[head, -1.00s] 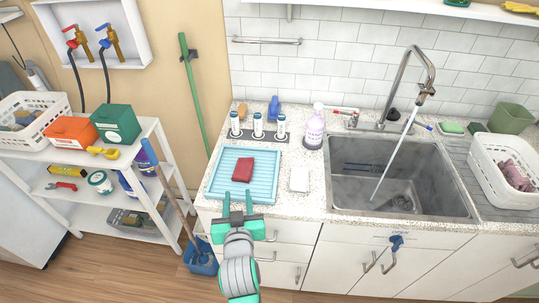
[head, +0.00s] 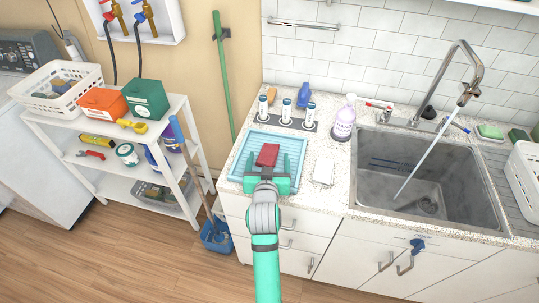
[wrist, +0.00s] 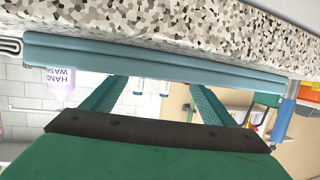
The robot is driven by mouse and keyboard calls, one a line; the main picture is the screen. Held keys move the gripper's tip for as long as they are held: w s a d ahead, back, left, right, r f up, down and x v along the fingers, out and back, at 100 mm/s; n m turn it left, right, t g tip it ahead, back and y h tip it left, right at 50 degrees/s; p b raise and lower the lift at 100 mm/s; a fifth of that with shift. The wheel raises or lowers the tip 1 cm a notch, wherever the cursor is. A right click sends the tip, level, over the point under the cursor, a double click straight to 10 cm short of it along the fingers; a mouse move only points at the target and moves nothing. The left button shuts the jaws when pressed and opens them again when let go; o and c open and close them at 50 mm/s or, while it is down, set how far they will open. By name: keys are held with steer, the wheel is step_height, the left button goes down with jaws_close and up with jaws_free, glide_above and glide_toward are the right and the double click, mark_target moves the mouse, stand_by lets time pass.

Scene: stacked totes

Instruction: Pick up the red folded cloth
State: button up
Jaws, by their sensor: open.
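The red folded cloth (head: 267,155) lies flat on the light-blue ribbed tray (head: 240,172) on the counter, in the head view. My gripper (head: 267,182) is open and empty at the tray's near edge, just in front of the cloth, with one finger to each side. In the wrist view, the fingers of my gripper (wrist: 157,88) reach toward the tray's rim (wrist: 150,58), which crosses the picture. The cloth does not show in the wrist view. I cannot tell the fingers' exact height over the tray.
The sink (head: 420,175) with running tap is further right. A white shelf (head: 130,165) stands left.

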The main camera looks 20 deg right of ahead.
steer(key=shift+w+d+f, duration=0.1)
steer(key=shift+w+f, duration=0.1)
steer(key=shift+w, duration=0.55)
steer(key=shift+c, duration=0.6)
steer(key=shift+w, duration=0.1)
steer(key=c, duration=1.1)
steer(key=shift+r, duration=0.1)
